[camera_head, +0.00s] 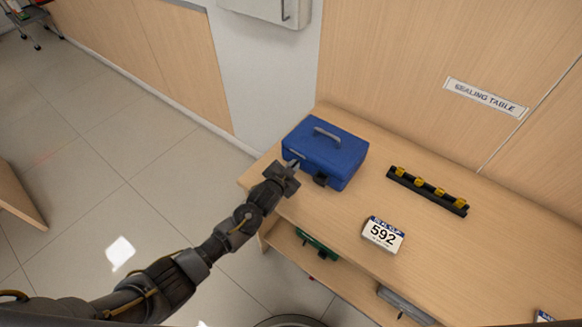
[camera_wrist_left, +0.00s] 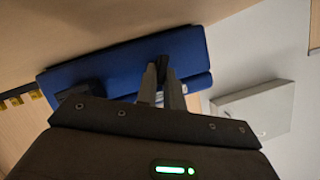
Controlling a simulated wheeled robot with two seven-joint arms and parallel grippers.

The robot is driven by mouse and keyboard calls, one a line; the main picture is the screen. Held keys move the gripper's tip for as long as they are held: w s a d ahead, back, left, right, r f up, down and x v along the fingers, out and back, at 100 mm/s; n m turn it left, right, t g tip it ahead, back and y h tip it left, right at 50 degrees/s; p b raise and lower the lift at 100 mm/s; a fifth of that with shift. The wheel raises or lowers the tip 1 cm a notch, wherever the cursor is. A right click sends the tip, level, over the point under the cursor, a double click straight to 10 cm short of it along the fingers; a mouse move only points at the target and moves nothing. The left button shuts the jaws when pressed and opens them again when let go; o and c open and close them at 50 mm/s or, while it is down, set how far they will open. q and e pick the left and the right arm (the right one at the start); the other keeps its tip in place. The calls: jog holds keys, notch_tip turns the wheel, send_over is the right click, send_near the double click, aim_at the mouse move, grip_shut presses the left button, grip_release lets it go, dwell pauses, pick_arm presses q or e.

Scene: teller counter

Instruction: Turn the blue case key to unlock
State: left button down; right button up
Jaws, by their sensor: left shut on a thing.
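The blue case (camera_head: 326,150) sits closed on the wooden table, with a grey handle (camera_head: 327,134) on its lid. My left gripper (camera_head: 293,165) is at the case's front side, near its left end. In the left wrist view the blue case (camera_wrist_left: 120,68) fills the upper middle, and the left gripper's fingers (camera_wrist_left: 160,80) are shut on a small dark piece at the case, which looks like the key (camera_wrist_left: 163,63). The fingers hide most of it, and its turn angle cannot be told. A dark latch (camera_head: 320,180) shows on the case's front. My right gripper is not in view.
The wooden table (camera_head: 440,235) holds a black rack with yellow pieces (camera_head: 428,190) and a white card reading 592 (camera_head: 383,234). A shelf below holds a green item (camera_head: 316,243) and a grey item (camera_head: 405,303). A wall with a sealing table sign stands behind.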

pick_arm(q)
jog(key=shift+m+t, duration=0.3)
jog(key=shift+m, duration=0.1)
jog(key=shift+d+y, duration=0.1)
jog(key=shift+y, duration=0.2)
jog(key=c, duration=1.5)
grip_release()
jog(key=shift+s+a, duration=0.2)
jog(key=shift+s, duration=0.3)
jog(key=b+v, duration=0.1)
jog(key=v, duration=0.9)
jog(key=shift+w, duration=0.1)
